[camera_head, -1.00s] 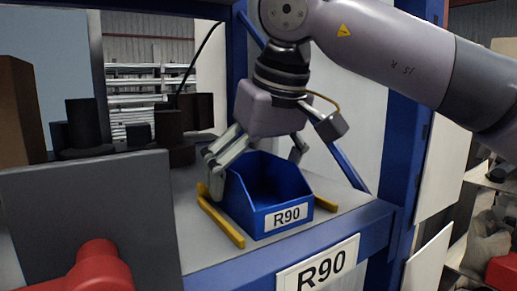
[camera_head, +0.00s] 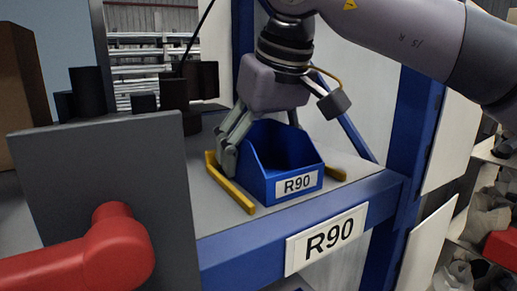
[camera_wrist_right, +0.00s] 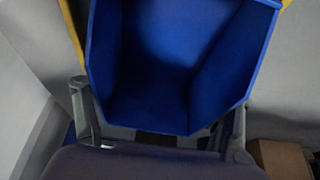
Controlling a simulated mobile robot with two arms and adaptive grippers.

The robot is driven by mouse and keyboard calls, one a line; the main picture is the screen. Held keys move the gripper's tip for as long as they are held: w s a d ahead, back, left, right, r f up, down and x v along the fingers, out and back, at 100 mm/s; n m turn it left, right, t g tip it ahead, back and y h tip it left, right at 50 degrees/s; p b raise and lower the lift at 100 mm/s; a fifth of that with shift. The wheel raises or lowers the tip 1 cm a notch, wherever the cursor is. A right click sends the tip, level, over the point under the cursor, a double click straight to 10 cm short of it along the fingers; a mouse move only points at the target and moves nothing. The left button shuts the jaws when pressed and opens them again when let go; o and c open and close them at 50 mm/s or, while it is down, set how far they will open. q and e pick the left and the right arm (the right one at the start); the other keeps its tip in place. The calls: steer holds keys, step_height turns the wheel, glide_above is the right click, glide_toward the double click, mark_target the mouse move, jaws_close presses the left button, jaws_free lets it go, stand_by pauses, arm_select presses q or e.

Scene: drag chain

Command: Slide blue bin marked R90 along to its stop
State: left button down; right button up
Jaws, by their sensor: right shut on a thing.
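The blue bin (camera_head: 284,160) marked R90 stands upright on the grey shelf (camera_head: 205,225), between two yellow guide rails (camera_head: 230,188). Its label faces the shelf's front edge. My right gripper (camera_head: 258,145) comes down from above and is shut on the bin, fingers at its rear part. In the right wrist view the bin (camera_wrist_right: 165,65) fills the upper middle, with a finger on each side of its near end. The bin's far end and any stop behind it are hidden by the gripper. My left gripper is not in view.
A second R90 sign (camera_head: 326,240) is on the blue front beam. A grey upright panel (camera_head: 110,175) with a red rounded part (camera_head: 118,248) stands at the left front. Dark cylinders (camera_head: 88,92) stand behind it. A blue post (camera_head: 412,130) rises at the right.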

steer(key=c, duration=0.3)
steer(key=shift+c, duration=0.2)
steer(key=shift+w+d+p, duration=0.25)
steer(key=shift+d+p, duration=0.1)
steer(key=shift+d, duration=0.05)
steer(key=o, duration=1.3)
steer(key=shift+c, duration=0.2)
steer(key=shift+r+p, duration=0.3)
steer(key=shift+r, duration=2.7)
